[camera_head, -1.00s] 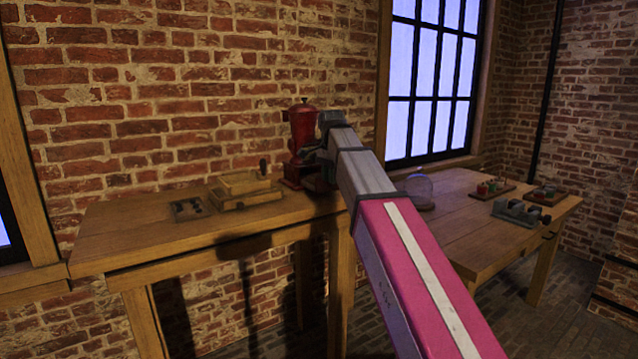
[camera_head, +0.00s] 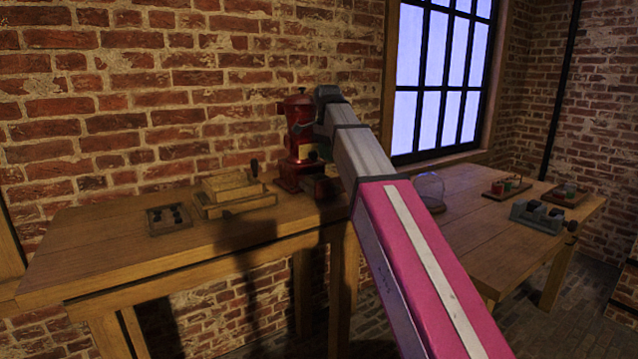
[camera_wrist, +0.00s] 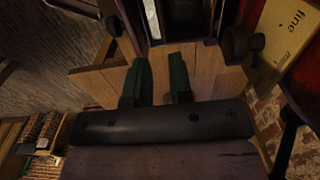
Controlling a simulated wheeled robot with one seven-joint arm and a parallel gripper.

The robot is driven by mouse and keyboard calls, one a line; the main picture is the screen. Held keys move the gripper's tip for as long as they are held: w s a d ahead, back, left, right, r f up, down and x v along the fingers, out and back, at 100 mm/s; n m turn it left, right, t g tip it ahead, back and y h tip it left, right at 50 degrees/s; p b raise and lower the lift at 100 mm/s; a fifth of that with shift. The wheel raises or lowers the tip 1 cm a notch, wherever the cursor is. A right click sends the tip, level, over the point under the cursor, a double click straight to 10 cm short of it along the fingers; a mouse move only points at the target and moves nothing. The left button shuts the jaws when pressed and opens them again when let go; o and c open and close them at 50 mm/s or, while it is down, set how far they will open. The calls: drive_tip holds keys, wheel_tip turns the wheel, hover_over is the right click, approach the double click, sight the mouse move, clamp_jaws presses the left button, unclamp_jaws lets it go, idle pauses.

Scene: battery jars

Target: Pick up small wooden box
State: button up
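A small wooden box (camera_head: 232,187) with a smaller block-like top sits on the left wooden table, a dark knob at its back right corner. It is to the left of the red machine, and I cannot make it out in the wrist view. My arm reaches toward the right end of this table, and my gripper is mostly hidden in the head view. In the wrist view my gripper (camera_wrist: 160,85) shows two dark green fingers with a gap between them and nothing held.
A red machine (camera_head: 297,135) stands right of the box, close to my arm. A shallow tray (camera_head: 168,219) lies left of the box. The right table holds a glass dome (camera_head: 430,188), small trays with jars (camera_head: 506,189) and a grey block (camera_head: 537,216). The left table's front is clear.

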sight(310, 179)
wheel_tip(310, 179, down, 10)
drive_tip(key=shift+w+a+r, duration=0.1)
drive_tip(key=shift+a, duration=0.05)
clamp_jaws()
idle(0.3)
